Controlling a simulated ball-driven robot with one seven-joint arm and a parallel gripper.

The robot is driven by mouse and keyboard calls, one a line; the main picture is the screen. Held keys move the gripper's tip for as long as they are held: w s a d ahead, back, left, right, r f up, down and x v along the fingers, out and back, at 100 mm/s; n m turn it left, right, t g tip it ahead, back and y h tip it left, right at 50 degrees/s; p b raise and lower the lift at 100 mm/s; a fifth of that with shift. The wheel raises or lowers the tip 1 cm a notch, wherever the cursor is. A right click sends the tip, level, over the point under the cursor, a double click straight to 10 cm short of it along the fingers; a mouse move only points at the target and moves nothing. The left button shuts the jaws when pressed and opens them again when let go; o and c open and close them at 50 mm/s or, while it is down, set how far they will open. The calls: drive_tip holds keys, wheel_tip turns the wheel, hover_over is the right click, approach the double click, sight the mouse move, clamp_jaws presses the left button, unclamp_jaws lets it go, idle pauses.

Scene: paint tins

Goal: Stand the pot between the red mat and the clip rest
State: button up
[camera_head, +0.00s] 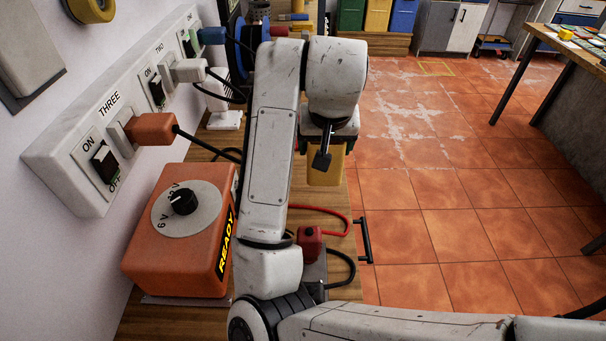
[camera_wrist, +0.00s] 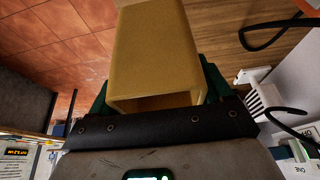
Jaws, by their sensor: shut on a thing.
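The pot (camera_head: 325,174) is a yellow, square-sided, tapering vessel below my wrist in the head view, over the bench's right side. In the wrist view the pot (camera_wrist: 155,50) fills the upper middle, its open end towards my palm. My gripper (camera_wrist: 157,90) is shut on it, with dark green fingers along both sides. In the head view my gripper (camera_head: 323,150) is mostly hidden by my wrist. I cannot make out the red mat or the clip rest; my arm covers much of the bench. Whether the pot touches the bench is unclear.
An orange charger box (camera_head: 180,235) marked READY stands at the bench's left, below a wall socket strip (camera_head: 100,140). A red clamp-like piece (camera_head: 310,243) with red and black cables lies near my arm. A blue spool (camera_head: 240,55) stands behind. Tiled floor (camera_head: 450,220) is right.

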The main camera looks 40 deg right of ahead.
drive_tip(key=w+f, duration=0.1)
drive_tip(key=f, duration=0.1)
drive_tip(key=w+a+f, duration=0.1)
drive_tip(key=w+f, duration=0.1)
drive_tip(key=f, duration=0.1)
drive_tip(key=w+f, duration=0.1)
drive_tip(key=f, duration=0.2)
drive_tip(key=shift+w+a, duration=0.2)
drive_tip(key=shift+a, duration=0.15)
drive_tip(key=shift+f, duration=0.35)
drive_tip(key=shift+f+b, duration=0.2)
drive_tip(key=shift+b, duration=0.15)
drive_tip(key=o, duration=1.1)
drive_tip(key=shift+c, duration=0.2)
drive_tip(key=shift+r, duration=0.1)
drive_tip(key=p+v, duration=0.1)
drive_tip(key=v, duration=1.1)
